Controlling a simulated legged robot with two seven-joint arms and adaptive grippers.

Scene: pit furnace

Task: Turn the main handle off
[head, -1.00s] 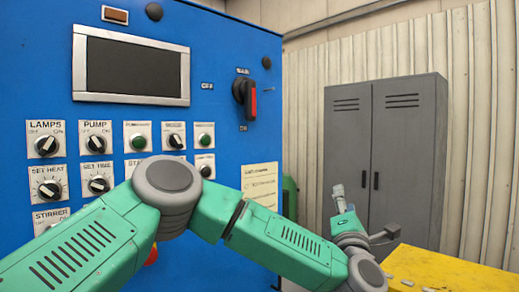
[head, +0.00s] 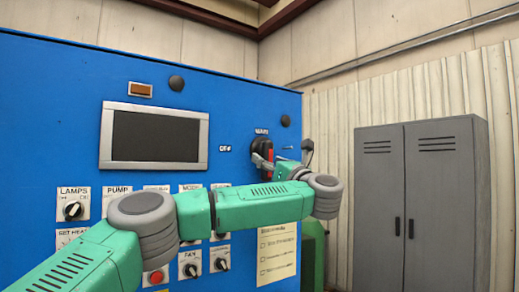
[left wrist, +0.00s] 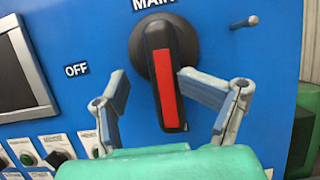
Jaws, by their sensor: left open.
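The main handle (left wrist: 165,80) is a black rotary lever with a red stripe on the blue panel (head: 60,120). In the left wrist view it points down, tilted slightly to the right at its lower end. The "MAIN" label is above it and "OFF" to its left. In the head view the handle (head: 270,155) is partly hidden by my left gripper (head: 284,160). In the left wrist view my left gripper (left wrist: 164,97) is open, with one finger on each side of the handle. The right finger is close to the handle; whether it touches is unclear. My right gripper is not in view.
A screen (head: 154,136) and rows of labelled knobs lie left of the handle. A small peg (left wrist: 243,23) sticks out of the panel to its upper right. A grey cabinet (head: 420,200) stands at the right against the wall.

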